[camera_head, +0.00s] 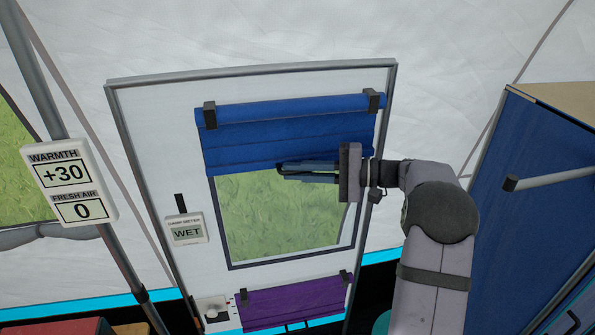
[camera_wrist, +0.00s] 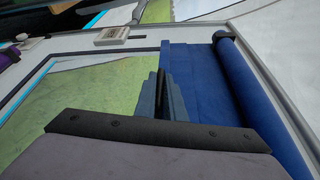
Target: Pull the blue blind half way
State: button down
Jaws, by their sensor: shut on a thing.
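The blue blind (camera_head: 280,138) hangs from a roll at the top of a window in a grey-framed white panel. It covers roughly the upper part of the window, and green grass shows through the pane below it. My gripper (camera_head: 282,169) reaches in from the right, with its fingers at the blind's lower edge, and is shut on that edge. In the wrist view the fingers (camera_wrist: 162,100) lie against the edge of the blue blind (camera_wrist: 205,85), with the roll at the right. The exact grip is partly hidden by the fingers.
A purple blind (camera_head: 295,303) is lower on the same panel. A damp meter (camera_head: 187,232) reading WET is left of the window. A sign (camera_head: 68,182) reads WARMTH +30, FRESH AIR 0. A blue cabinet (camera_head: 540,190) with a pale handle stands at the right.

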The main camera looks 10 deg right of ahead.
notch_tip(320, 180, down, 21)
jog(key=b, duration=1.7)
jog(key=shift+f+b, duration=0.15)
jog(key=shift+b, duration=0.2)
jog(key=c, duration=1.8)
grip_release()
jog(key=shift+c, duration=0.2)
jog(key=b+v, duration=0.1)
jog(key=v, duration=0.6)
jog(key=shift+d+b, duration=0.15)
jog(key=shift+b, duration=0.2)
